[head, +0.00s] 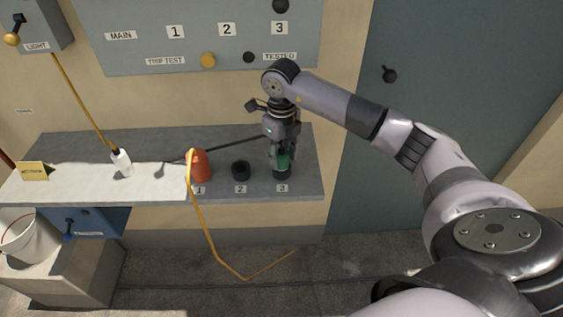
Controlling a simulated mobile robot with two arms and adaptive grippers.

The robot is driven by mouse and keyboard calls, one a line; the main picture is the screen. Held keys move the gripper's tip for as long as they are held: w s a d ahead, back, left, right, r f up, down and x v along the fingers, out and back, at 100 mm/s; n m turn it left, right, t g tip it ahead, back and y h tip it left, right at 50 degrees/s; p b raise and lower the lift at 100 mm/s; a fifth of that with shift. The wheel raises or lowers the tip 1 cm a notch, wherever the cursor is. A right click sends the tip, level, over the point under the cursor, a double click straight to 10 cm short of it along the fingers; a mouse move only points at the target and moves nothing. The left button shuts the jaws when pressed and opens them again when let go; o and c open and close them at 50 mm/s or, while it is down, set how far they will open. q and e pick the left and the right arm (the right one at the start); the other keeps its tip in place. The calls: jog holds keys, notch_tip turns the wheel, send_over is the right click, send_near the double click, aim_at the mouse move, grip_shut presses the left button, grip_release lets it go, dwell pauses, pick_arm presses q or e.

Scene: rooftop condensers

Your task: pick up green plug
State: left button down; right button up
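The green plug (285,160) is at the spot labelled 3, near the right end of the grey shelf, with a dark base under it. My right gripper (281,152) points down directly over it, its fingers at the plug's sides and partly hiding it. The picture is too small to tell whether the fingers are closed on the plug. My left gripper is not in view.
An orange-red plug (201,166) with a yellow cable stands at label 1. A black socket (241,169) at label 2 looks empty. The labelled panel (190,40) is behind; a bucket (28,235) stands lower left.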

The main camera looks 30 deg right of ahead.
jog(key=c, duration=0.8)
jog(key=shift+r, duration=0.15)
